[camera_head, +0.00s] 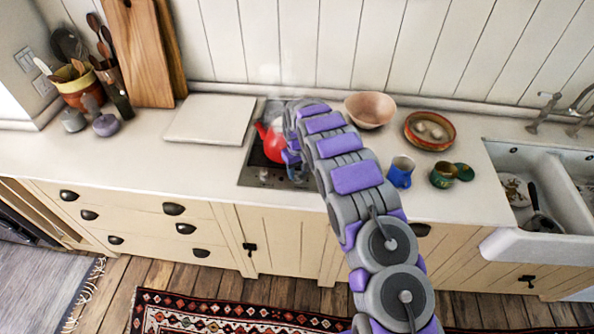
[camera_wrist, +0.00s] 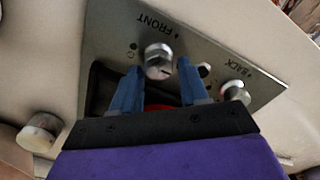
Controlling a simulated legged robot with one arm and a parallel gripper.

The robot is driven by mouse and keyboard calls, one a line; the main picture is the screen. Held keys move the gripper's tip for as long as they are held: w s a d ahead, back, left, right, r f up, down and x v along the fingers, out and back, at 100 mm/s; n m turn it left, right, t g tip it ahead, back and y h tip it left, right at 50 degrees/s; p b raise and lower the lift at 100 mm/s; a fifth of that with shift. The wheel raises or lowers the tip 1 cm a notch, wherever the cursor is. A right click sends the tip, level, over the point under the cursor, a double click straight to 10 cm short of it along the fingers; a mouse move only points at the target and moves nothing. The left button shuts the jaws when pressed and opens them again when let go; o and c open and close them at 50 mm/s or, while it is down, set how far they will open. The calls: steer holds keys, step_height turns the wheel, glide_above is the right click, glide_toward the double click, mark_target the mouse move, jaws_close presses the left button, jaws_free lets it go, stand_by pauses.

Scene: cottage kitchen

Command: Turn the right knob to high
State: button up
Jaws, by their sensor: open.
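The hob (camera_head: 248,176) is set into the counter at the middle of the head view, with a red kettle (camera_head: 272,141) on it. In the wrist view its metal panel (camera_wrist: 205,45) carries two silver knobs. One knob (camera_wrist: 159,60) is beside the word FRONT; the other knob (camera_wrist: 235,92) is beside BACK, to the right. My gripper (camera_wrist: 160,70) is open, its blue fingers on either side of the FRONT knob in the picture. Contact cannot be told. In the head view a knob (camera_head: 263,176) shows left of my gripper; my arm hides part of the hob's right side.
A blue mug (camera_head: 400,172) and a green pot (camera_head: 443,175) stand right of my arm. Behind are a pink bowl (camera_head: 370,109) and an orange dish (camera_head: 430,130). A pale board (camera_head: 210,119) lies left of the hob. The sink (camera_head: 545,190) is far right.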

mark_target(298, 173)
step_height(298, 173, up, 17)
steer(key=shift+p, duration=0.35)
steer(key=shift+a, duration=0.1)
stand_by(0.3)
steer(key=s+d+r+m+b, duration=0.2)
steer(key=s+d+r, duration=0.3)
steer(key=s+d, duration=0.4)
steer(key=s+d+r+m+b, duration=0.1)
steer(key=s+d+r+m, duration=0.1)
steer(key=s+d+r, duration=0.65)
steer(key=s+f+m+b, duration=0.1)
steer(key=s+f, duration=0.1)
steer(key=s, duration=0.9)
steer(key=s+d+f+m+g+b, duration=0.1)
steer(key=s+f, duration=0.2)
steer(key=s, duration=0.8)
steer(key=s+d+f+b, duration=0.1)
steer(key=s+f, duration=0.2)
steer(key=s, duration=0.8)
steer(key=shift+s+f+m+g, duration=0.2)
steer(key=shift+s+m+g, duration=0.05)
steer(key=shift+m+g, duration=0.15)
